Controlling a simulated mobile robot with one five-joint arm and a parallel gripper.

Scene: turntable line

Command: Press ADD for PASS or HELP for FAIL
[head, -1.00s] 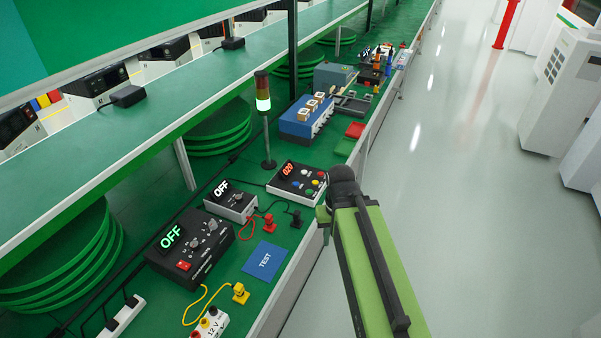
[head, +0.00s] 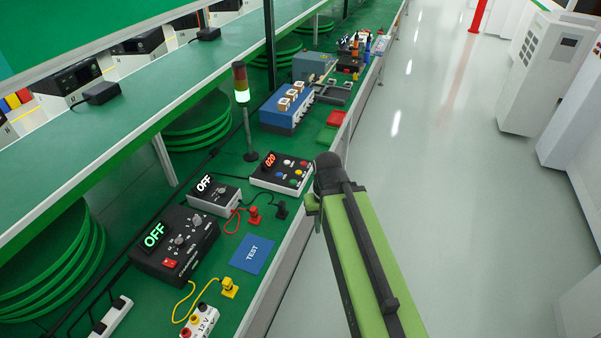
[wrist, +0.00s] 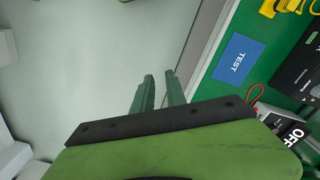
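The button box (head: 283,172) stands near the bench's front edge in the head view, with a red "020" display and several coloured buttons; their labels are too small to read. A signal tower (head: 243,97) behind it has its lowest, green-white segment lit. Two instruments, a black one (head: 175,245) and a smaller grey one (head: 214,194), display "OFF". My gripper (wrist: 159,76) shows two green fingers with a narrow gap and nothing between them, over the floor beside the bench edge. In the head view my arm hides most of the gripper.
A blue TEST mat (head: 253,254) lies on the bench (head: 231,310), with yellow (head: 229,287), red (head: 255,215) and black (head: 281,211) clips nearby. A blue fixture (head: 286,112) and red (head: 337,118) and green (head: 327,135) trays lie farther along. The aisle floor (head: 430,200) is clear.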

